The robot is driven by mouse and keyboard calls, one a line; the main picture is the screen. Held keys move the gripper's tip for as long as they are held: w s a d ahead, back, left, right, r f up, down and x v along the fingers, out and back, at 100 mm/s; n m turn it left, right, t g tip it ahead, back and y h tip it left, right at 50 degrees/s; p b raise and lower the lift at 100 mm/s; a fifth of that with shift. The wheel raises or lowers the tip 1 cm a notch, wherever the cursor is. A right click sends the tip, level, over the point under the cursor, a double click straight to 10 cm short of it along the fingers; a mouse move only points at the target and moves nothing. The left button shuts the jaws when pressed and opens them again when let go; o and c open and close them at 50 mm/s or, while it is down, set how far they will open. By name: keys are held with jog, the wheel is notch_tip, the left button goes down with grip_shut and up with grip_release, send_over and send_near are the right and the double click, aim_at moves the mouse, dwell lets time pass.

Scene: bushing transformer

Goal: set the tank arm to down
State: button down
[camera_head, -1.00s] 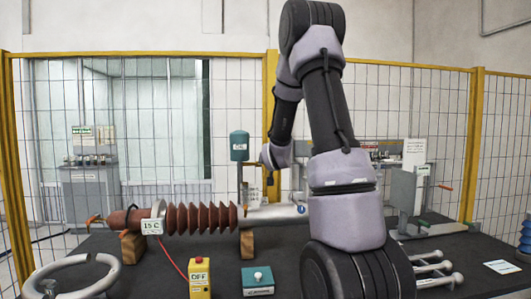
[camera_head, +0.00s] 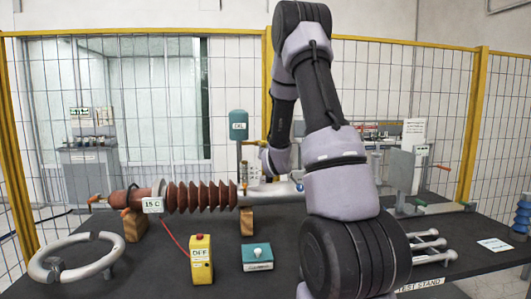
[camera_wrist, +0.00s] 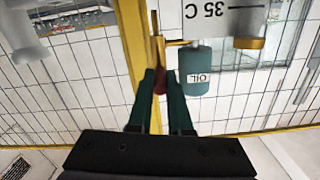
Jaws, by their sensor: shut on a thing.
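The green oil tank (camera_head: 238,125) with a white label stands on a post behind the brown ribbed bushing in the head view. It shows upside down in the wrist view (camera_wrist: 195,70), labelled OIL. In the wrist view my gripper (camera_wrist: 161,82) has its two dark green fingers closed around the red end of a brass lever (camera_wrist: 155,45), just beside the tank. A thin brass rod runs from the lever toward the tank. In the head view my wrist is just right of the tank post, and the fingertips cannot be made out.
The brown ribbed bushing (camera_head: 200,196) lies across wooden supports on the dark table. A grey ring (camera_head: 75,262), a yellow OFF box (camera_head: 201,262) and a teal button box (camera_head: 257,257) are in front. Metal rods (camera_head: 430,244) lie at right. A wire fence stands behind.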

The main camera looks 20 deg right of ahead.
jog(key=c, duration=0.8)
grip_release()
jog(key=shift+w+r, duration=0.1)
jog(key=shift+c, duration=0.2)
jog(key=v, duration=1)
jog(key=shift+s, duration=0.4)
jog(key=shift+a, duration=0.1)
jog(key=s+a+r+g+y, duration=0.2)
jog(key=s+a, duration=0.3)
jog(key=s, duration=0.4)
jog(key=s+a+r+n+g+y, duration=0.1)
jog(key=s+a+r+g, duration=0.3)
jog(key=s, duration=0.6)
jog(key=s+a+r+g+y, duration=0.3)
jog(key=s+a+r, duration=0.1)
jog(key=s+a, duration=0.3)
jog(key=shift+s+g+y, duration=0.3)
jog(key=shift+s+y, duration=0.1)
jog(key=shift+s, duration=0.8)
